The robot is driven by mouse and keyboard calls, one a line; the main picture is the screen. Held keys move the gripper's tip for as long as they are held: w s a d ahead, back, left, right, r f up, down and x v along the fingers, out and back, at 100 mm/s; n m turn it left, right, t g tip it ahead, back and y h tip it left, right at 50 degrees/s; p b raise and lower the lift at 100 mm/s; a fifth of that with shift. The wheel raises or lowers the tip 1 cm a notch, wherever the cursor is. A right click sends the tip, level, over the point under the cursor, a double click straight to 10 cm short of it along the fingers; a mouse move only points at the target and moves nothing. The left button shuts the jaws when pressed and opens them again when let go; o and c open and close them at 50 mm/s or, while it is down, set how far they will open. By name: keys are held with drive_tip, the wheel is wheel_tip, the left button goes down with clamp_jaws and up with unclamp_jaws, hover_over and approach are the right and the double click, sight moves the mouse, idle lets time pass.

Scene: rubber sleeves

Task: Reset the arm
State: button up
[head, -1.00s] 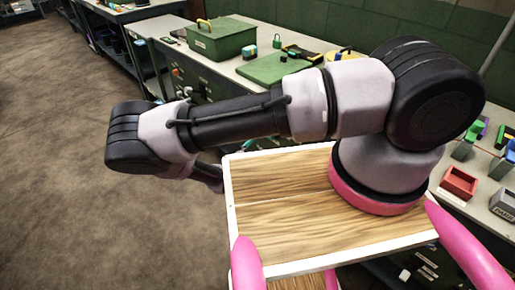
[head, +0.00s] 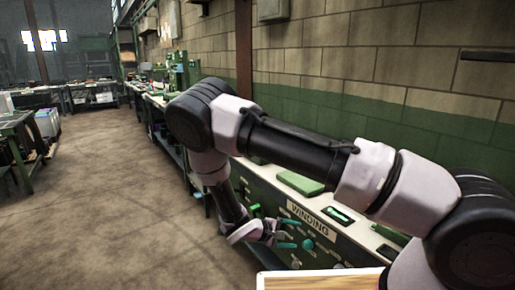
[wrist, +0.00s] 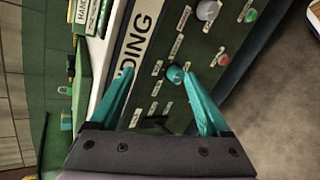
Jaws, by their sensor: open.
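My gripper (head: 284,233) hangs at the end of my bent arm in the head view, in front of the green bench front with the "WINDING" label. Its teal fingers are spread apart with nothing between them. The wrist view shows my gripper (wrist: 160,95) open as well, with the panel of knobs and small labels behind the fingers. A teal knob (wrist: 175,74) appears between the fingertips in that view; I cannot tell how far it is from them.
The winding bench (head: 262,190) runs along the brick wall on the right, with a green box (head: 299,183) on top. Open brown floor (head: 110,200) lies to the left. Another green bench (head: 18,125) stands at the far left.

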drive_tip(key=s+d+r+m+g+y, duration=0.1)
drive_tip(key=d+r+m+g+y, duration=0.15)
drive_tip(key=r, duration=0.85)
drive_tip(key=s+d+r+m+g+y, duration=0.1)
drive_tip(key=d+r+m+y, duration=0.2)
drive_tip(key=r, duration=0.7)
drive_tip(key=s+d+r+m+g+y, duration=0.1)
drive_tip(key=d+r+m+g+y, duration=0.3)
drive_tip(key=r, duration=0.7)
drive_tip(key=s+d+r+m+t+y, duration=0.1)
drive_tip(key=s+r+t, duration=0.3)
drive_tip(key=r, duration=0.5)
drive_tip(key=s+d+r+m+t+y, duration=0.2)
drive_tip(key=s+r+t, duration=0.3)
drive_tip(key=s+r, duration=0.4)
drive_tip(key=shift+s+r+m, duration=0.2)
drive_tip(key=shift+s+m, duration=0.1)
drive_tip(key=shift+m, duration=0.35)
